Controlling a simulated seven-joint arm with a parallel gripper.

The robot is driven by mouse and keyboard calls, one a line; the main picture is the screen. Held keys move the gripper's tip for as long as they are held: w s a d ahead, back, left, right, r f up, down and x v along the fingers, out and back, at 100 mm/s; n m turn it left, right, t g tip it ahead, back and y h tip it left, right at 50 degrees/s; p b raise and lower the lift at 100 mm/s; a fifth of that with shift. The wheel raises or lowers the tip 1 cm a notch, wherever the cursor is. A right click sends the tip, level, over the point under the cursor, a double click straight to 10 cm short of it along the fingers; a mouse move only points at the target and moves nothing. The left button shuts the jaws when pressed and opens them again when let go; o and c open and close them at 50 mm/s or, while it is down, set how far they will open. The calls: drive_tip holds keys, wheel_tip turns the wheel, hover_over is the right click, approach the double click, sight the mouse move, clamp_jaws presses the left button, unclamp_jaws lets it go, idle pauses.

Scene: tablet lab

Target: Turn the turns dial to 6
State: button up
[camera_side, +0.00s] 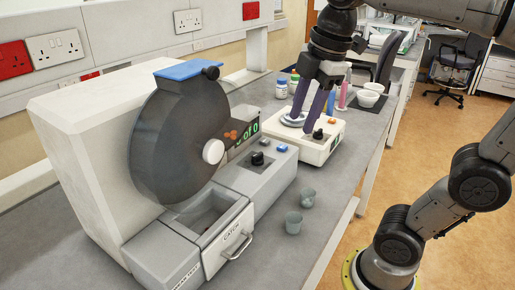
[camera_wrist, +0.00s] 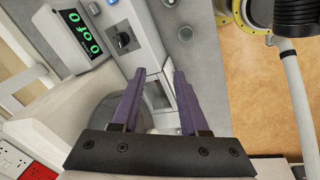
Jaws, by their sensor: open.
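The dial I take for the turns dial is a black knob (camera_side: 258,158) on the grey control panel of the drum machine. It also shows in the wrist view as a black knob on a dark square (camera_wrist: 124,40), left of and beyond my fingertips. Its setting is too small to read. My gripper (camera_side: 303,122) has two purple fingers, spread apart with nothing between them. In the side view it hangs over the white balance, behind and right of the dial, apart from it. The wrist view shows both fingers (camera_wrist: 160,72) open.
A green-lit display (camera_wrist: 80,30) and a blue button (camera_side: 281,148) sit near the dial. The dark drum (camera_side: 178,135) stands left of it.

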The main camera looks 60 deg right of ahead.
drive_tip(key=w+d+r+n+g, duration=0.2)
drive_tip(key=w+n, duration=0.1)
drive_tip(key=w, duration=0.6)
hover_over(258, 154)
wheel_tip(258, 154, down, 3)
drive_tip(key=shift+g, duration=0.4)
wheel_tip(258, 154, down, 14)
drive_tip(key=shift+f, duration=0.15)
clamp_jaws()
